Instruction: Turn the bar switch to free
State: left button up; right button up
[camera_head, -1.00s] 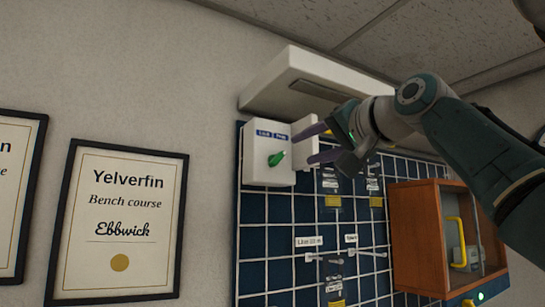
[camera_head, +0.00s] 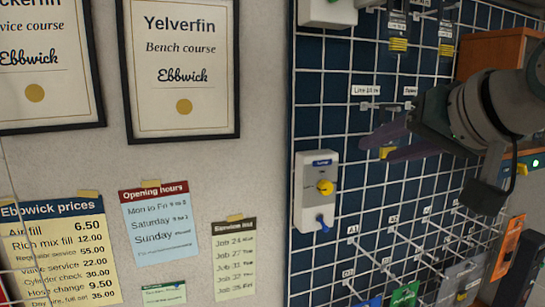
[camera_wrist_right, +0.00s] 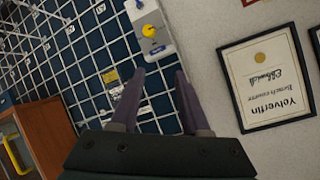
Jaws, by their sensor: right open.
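A white switch box (camera_head: 327,14) is cut off by the top edge in the head view. Its labels and green bar handle are out of frame now, so its setting cannot be read. My right gripper (camera_head: 375,149) is in front of the blue grid board, below and to the right of that box. Its two purple-grey fingers are apart with nothing between them. They also show open in the right wrist view (camera_wrist_right: 156,84). My left gripper is not in view.
Another white box (camera_head: 312,215) with a yellow knob (camera_head: 325,187) and blue lever (camera_head: 322,222) hangs lower on the board (camera_head: 350,80). Pegs (camera_head: 365,255) stick out at lower right. A wooden cabinet (camera_head: 490,52) is at right. Framed certificates (camera_head: 184,135) and papers (camera_head: 160,220) cover the left wall.

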jog(key=s+f+n+g+h, duration=0.1)
jog(key=s+f+n+g, duration=0.15)
jog(key=s+f, duration=0.8)
jog(key=s+d+f+n+g+h, duration=0.1)
jog(key=s+f+g, duration=0.2)
jog(key=s, duration=0.8)
jog(key=s+d+f+n+g+h, duration=0.1)
jog(key=s+f+g, duration=0.2)
jog(key=s, duration=0.9)
notch_tip(320, 180, down, 4)
jog(key=shift+d+r, duration=0.15)
jog(key=shift+r, duration=0.1)
